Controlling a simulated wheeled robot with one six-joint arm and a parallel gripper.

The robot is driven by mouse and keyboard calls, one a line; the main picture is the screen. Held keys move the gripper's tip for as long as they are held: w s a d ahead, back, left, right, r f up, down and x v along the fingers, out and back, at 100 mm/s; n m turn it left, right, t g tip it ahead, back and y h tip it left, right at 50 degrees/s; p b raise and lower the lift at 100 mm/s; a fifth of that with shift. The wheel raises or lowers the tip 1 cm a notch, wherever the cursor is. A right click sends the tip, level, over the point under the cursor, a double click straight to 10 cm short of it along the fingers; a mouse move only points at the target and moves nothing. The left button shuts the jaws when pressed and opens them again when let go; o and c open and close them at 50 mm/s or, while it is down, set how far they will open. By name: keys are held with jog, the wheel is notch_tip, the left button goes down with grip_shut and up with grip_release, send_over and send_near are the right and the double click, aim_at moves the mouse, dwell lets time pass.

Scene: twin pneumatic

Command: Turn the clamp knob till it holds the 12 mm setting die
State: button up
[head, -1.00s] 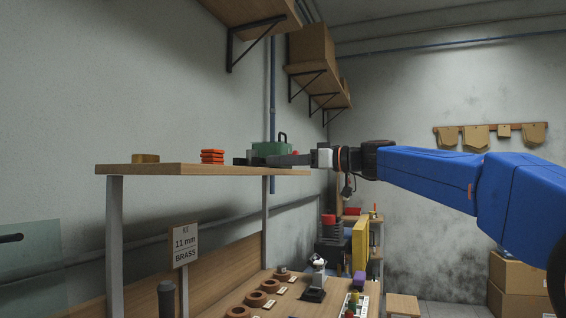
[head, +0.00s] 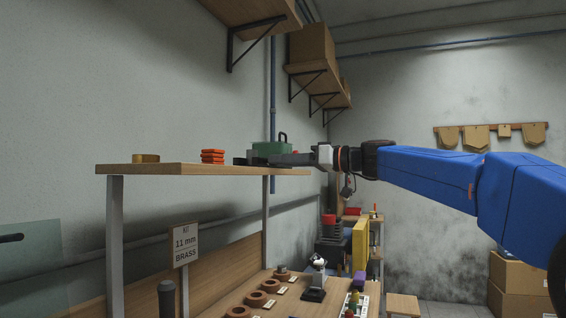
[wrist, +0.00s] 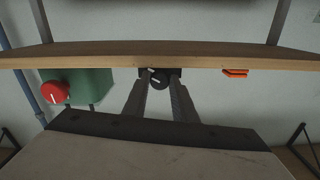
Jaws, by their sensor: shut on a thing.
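In the wrist view, a dark round knob (wrist: 159,84) with a short white mark sits at the shelf edge, on a small dark block; I take it for the clamp knob. My gripper (wrist: 161,77) is shut on it, one finger on each side. In the head view my gripper (head: 272,160) reaches in from the right, level with the shelf top, and its fingers hide the knob. A dark low block (head: 240,161) shows just beyond the fingertips. I cannot make out the 12 mm setting die or whether the clamp touches it.
A green unit (head: 271,148) stands behind my fingers; its red knob (wrist: 55,92) is beside my gripper in the wrist view. Orange pieces (head: 212,156) and a brass-coloured piece (head: 146,158) lie on the shelf (head: 190,170). A sign (head: 185,245) reads 11 mm brass.

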jog(key=o, duration=1)
jog(key=shift+o, duration=0.2)
jog(key=v, duration=1.7)
jog(key=shift+d, duration=0.2)
